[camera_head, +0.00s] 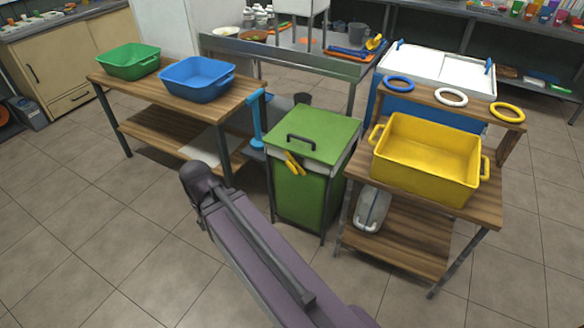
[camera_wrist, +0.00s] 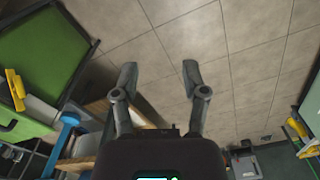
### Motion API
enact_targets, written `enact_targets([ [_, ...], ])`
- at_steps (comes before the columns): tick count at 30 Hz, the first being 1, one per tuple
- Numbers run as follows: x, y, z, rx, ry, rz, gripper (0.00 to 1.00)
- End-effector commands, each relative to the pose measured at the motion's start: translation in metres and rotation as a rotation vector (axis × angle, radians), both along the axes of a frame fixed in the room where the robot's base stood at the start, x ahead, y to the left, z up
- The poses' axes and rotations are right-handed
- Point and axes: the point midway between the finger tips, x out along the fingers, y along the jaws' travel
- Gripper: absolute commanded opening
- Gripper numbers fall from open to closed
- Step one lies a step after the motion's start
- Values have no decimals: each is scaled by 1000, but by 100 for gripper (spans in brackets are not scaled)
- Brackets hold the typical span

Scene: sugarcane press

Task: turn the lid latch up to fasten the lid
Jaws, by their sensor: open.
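The green bin (camera_head: 305,198) stands between two wooden tables in the head view. Its green lid (camera_head: 330,132), with a dark bar handle, lies over the top. The yellow lid latch (camera_head: 293,163) is at the bin's front, just below the lid edge, and looks slanted. My gripper (camera_wrist: 159,76) is open and empty over floor, apart from the latch. I cannot make out its fingers in the head view.
The left table (camera_head: 240,100) carries a green tub (camera_head: 128,61) and a blue tub (camera_head: 197,78). The right table (camera_head: 358,163) carries a yellow crate (camera_head: 425,158). A blue upright object (camera_head: 256,120) stands left of the bin. Tiled floor in front is clear.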

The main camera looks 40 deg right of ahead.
Motion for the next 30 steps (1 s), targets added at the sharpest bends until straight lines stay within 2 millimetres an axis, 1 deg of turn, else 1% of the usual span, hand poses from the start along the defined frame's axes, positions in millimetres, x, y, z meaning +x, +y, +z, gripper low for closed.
enact_targets([
  [4, 0, 0, 0, 0, 0, 0, 57],
  [5, 0, 0, 0, 0, 0, 0, 64],
  [10, 3, -3, -4, -12, 0, -9, 64],
  [14, 11, -13, -15, -50, -1, -35, 64],
  [16, 18, -17, -23, -84, -2, -55, 64],
  [20, 34, -40, -43, -172, -8, -118, 64],
  [23, 49, -62, -59, -257, -16, -178, 64],
  [30, 84, -122, -92, -485, -55, -335, 64],
])
